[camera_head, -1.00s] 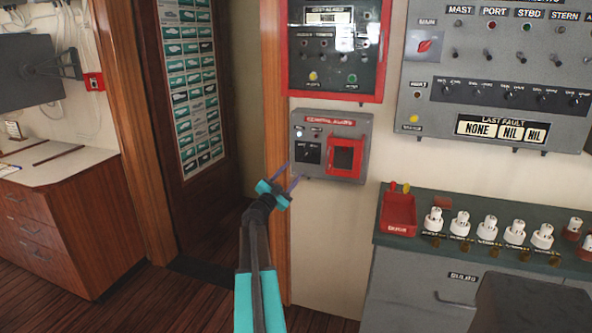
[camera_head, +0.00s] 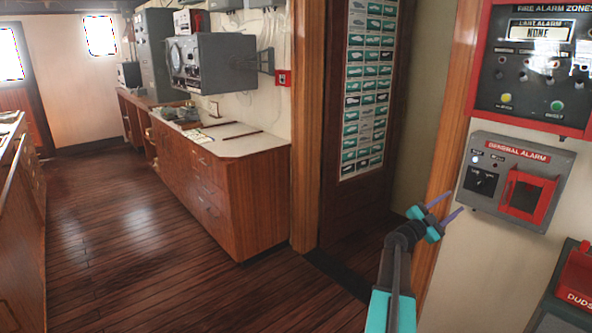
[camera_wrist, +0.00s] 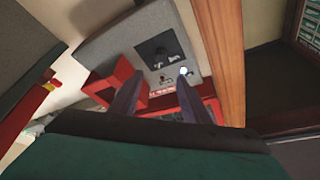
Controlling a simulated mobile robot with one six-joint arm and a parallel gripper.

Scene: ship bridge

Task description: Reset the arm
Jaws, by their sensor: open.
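My gripper (camera_head: 441,208) is in the right half of the head view, at the end of my teal and dark arm. Its two purple fingers are apart and nothing shows between them. They point up and to the right, toward the grey general alarm box (camera_head: 516,180) with its red-framed window. In the wrist view both fingers (camera_wrist: 157,98) stand apart, with the alarm box (camera_wrist: 120,45) beyond them, seen upside down. I cannot tell the exact gap between fingers and box.
A fire alarm panel (camera_head: 538,75) hangs above the box. A red bin (camera_head: 578,280) stands at the lower right edge. A wooden counter (camera_head: 235,190) with a grey monitor (camera_head: 215,63) above it is at left. The wooden floor (camera_head: 130,250) between the counters is clear.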

